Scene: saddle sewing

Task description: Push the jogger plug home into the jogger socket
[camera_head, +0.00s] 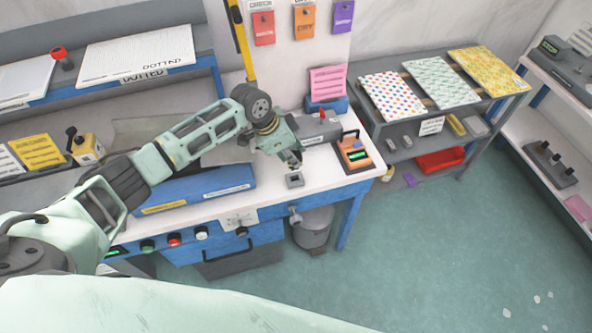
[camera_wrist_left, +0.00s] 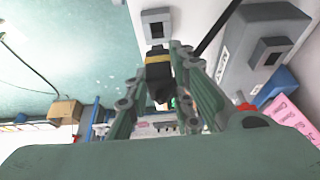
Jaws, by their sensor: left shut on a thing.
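My left gripper (camera_head: 292,161) points down over the right part of the white worktop. In the left wrist view, its fingers (camera_wrist_left: 163,88) are shut on the jogger plug (camera_wrist_left: 158,72), a dark block with a yellow band. A small grey block with a dark square opening, which looks like the jogger socket (camera_head: 294,181), sits on the worktop just below the gripper. The socket also shows in the left wrist view (camera_wrist_left: 147,17), right beyond the plug's end. Whether the plug touches the socket or stands just short of it, I cannot tell. My right gripper is not in view.
A grey machine (camera_head: 321,131) stands behind the gripper, and an orange device (camera_head: 353,155) stands to its right. A long blue box (camera_head: 205,188) lies left of the socket. The worktop's front edge is close to the socket. A dark cable (camera_wrist_left: 214,28) shows in the wrist view.

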